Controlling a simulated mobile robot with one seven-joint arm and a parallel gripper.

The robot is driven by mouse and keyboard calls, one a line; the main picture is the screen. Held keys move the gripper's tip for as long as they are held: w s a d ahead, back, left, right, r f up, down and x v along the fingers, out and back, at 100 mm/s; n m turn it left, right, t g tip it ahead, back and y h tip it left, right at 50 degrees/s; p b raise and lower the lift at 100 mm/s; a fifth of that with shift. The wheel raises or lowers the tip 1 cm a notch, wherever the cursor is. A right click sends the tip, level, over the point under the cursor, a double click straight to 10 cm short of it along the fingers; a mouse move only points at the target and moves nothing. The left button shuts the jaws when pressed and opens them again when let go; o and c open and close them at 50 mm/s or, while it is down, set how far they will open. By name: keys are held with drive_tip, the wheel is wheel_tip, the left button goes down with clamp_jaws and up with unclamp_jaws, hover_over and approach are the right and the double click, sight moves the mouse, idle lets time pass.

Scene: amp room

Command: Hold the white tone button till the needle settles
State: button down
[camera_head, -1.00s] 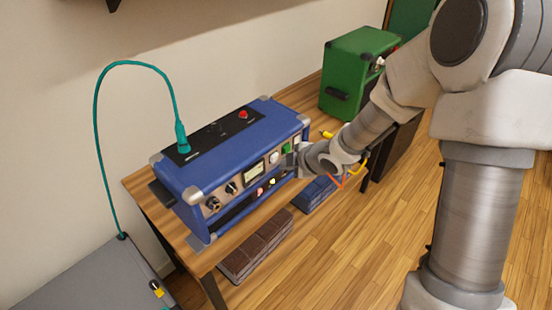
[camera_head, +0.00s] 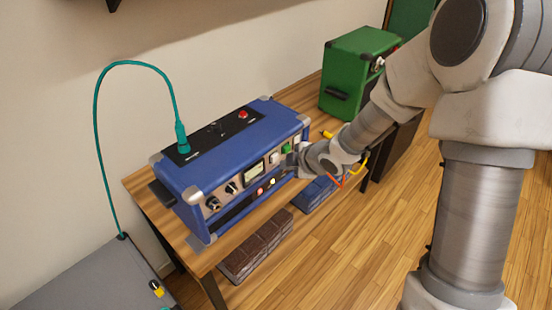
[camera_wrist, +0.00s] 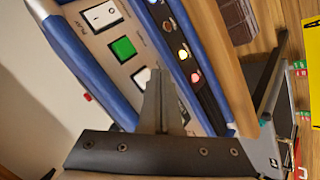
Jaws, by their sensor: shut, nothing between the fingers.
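The blue amp (camera_head: 243,150) stands on the wooden table, its control panel facing my arm. In the wrist view, a white button (camera_wrist: 140,76) is partly hidden behind my fingers. In the head view, the white button (camera_head: 274,157) sits right of the meter (camera_head: 252,175). The meter's needle is too small to read.
Small lamps (camera_wrist: 183,54) line the strip beside the buttons. A teal cable (camera_head: 150,66) plugs into the amp's top. A green amp (camera_head: 352,70) stands farther back on the table (camera_head: 218,253). Dark blocks (camera_head: 256,250) sit below the amp's front. Open floor lies to the right.

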drive_tip(key=shift+a, duration=0.1)
drive_tip(key=shift+w+a, duration=0.2)
drive_tip(key=shift+w, duration=0.05)
drive_tip(key=shift+w+a, duration=0.3)
drive_tip(key=shift+a, duration=0.1)
idle(0.8)
drive_tip(key=shift+d, duration=0.1)
idle(3.3)
drive_tip(key=shift+s+d, duration=0.55)
drive_tip(key=shift+d, duration=0.05)
drive_tip(key=shift+d, duration=0.1)
drive_tip(key=s+d, duration=0.1)
drive_tip(key=d, duration=0.1)
drive_tip(key=s+d, duration=0.1)
drive_tip(key=s, duration=0.1)
drive_tip(key=shift+d, duration=0.4)
drive_tip(key=shift+r, duration=0.1)
